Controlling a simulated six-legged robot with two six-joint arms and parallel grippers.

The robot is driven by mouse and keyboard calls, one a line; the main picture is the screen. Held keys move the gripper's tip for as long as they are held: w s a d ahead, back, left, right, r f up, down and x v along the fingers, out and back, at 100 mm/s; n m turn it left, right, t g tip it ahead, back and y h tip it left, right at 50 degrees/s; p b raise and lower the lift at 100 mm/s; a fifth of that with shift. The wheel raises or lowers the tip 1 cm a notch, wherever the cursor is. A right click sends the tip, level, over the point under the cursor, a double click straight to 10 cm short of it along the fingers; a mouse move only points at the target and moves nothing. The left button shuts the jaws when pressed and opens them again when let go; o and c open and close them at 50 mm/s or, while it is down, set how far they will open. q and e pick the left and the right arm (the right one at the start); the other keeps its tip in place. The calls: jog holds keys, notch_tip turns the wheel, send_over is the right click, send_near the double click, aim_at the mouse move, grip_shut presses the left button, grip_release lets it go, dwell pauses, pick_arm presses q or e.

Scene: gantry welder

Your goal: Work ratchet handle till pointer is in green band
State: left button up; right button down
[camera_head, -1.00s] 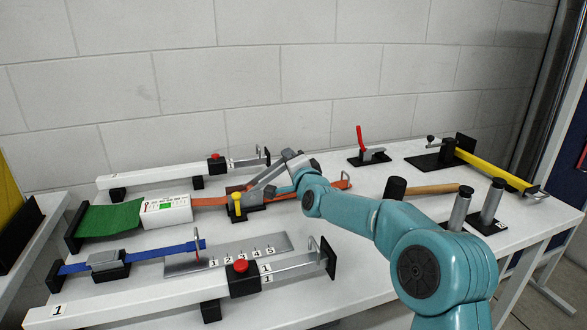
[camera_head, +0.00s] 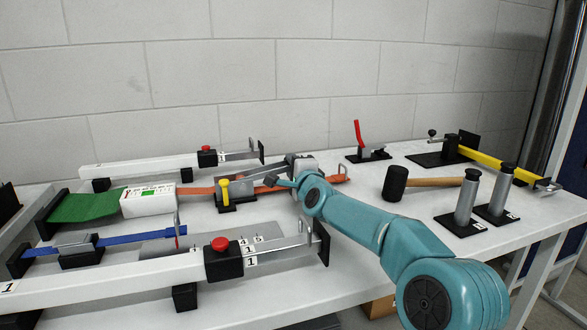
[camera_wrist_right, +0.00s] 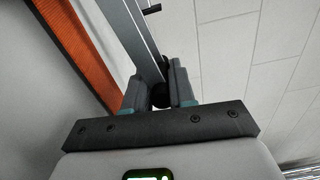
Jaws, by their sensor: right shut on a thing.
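The ratchet (camera_head: 237,204) sits on the orange strap (camera_head: 196,191), with a yellow knob (camera_head: 225,190) on it. Its grey handle (camera_head: 262,179) slants up to the right. My right gripper (camera_head: 279,181) is shut on the handle's end; the wrist view shows the grey handle bar (camera_wrist_right: 137,38) running up from between the two fingers (camera_wrist_right: 160,92). The white gauge box (camera_head: 148,200), with a small green area on its face, is to the left between the orange strap and a green strap (camera_head: 87,207). Its pointer is too small to read. My left gripper is out of view.
White beam clamps with red buttons (camera_head: 207,149) (camera_head: 221,243) lie behind and in front of the strap. A blue strap (camera_head: 115,239) is at front left. A mallet (camera_head: 396,183), grey cylinders (camera_head: 467,197) and a yellow strap (camera_head: 500,172) are at right.

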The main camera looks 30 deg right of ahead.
jog(key=shift+w+a, duration=0.1)
jog(key=shift+a, duration=0.1)
jog(key=c, duration=1.1)
grip_release()
jog(key=shift+o, duration=0.2)
jog(key=shift+d, duration=0.1)
jog(key=b+v, duration=0.1)
jog(key=v, duration=1.1)
